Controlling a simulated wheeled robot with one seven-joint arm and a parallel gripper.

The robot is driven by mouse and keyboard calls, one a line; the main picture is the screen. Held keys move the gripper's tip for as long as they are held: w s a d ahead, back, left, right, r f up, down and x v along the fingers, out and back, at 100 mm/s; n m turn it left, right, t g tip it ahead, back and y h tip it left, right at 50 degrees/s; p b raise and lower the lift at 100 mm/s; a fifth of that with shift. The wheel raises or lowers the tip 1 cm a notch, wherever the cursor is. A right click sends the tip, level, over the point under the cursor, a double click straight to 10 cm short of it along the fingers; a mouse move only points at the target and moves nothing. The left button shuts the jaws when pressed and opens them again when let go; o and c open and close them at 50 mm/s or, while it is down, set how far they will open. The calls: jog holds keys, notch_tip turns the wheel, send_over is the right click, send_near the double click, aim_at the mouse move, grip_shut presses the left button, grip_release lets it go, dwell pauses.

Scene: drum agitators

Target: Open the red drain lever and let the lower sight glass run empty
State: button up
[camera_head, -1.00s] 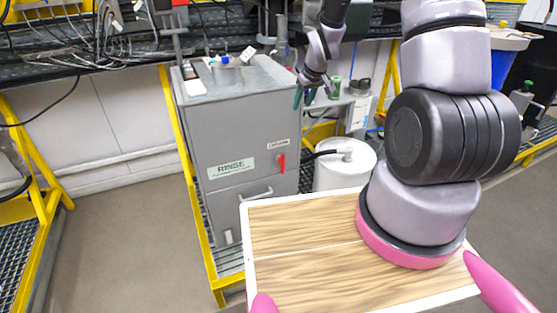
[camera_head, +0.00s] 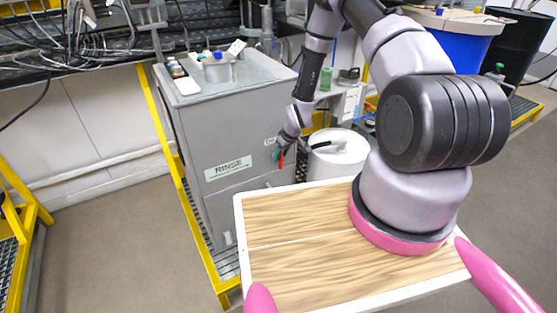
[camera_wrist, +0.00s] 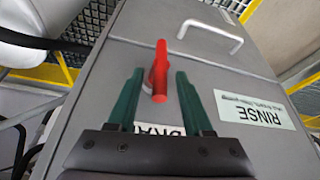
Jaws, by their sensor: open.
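The red drain lever (camera_wrist: 159,66) is on the front of the grey RINSE cabinet (camera_wrist: 225,68). In the wrist view it stands between the two green fingers of my gripper (camera_wrist: 158,78), which is open around it. Gaps show on both sides, so the fingers look apart from the lever. In the head view my gripper (camera_head: 279,154) is at the upper right of the cabinet front and mostly covers the lever (camera_head: 282,160). A label by the lever is partly hidden by my gripper. I cannot clearly make out the lower sight glass.
A metal handle (camera_wrist: 211,32) sits near the lever in the wrist view. A white drum (camera_head: 340,160) with a black hose stands right of the cabinet. Bottles and a small container (camera_head: 218,70) stand on the cabinet top. A yellow frame post (camera_head: 172,150) runs along its left.

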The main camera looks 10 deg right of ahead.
jog(key=shift+x, duration=1.9)
grip_shut()
jog(key=shift+d, duration=0.1)
jog(key=shift+r+m+g+y, duration=0.1)
jog(key=shift+m+g+y, duration=0.5)
jog(key=shift+y, duration=2.15)
jog(key=shift+r+m+g+y, duration=0.15)
jog(key=shift+m+y, duration=0.8)
jog(key=shift+y, duration=1.85)
jog(key=shift+m+g+y, duration=0.45)
jog(key=shift+m+y, duration=0.3)
jog(key=shift+y, duration=2)
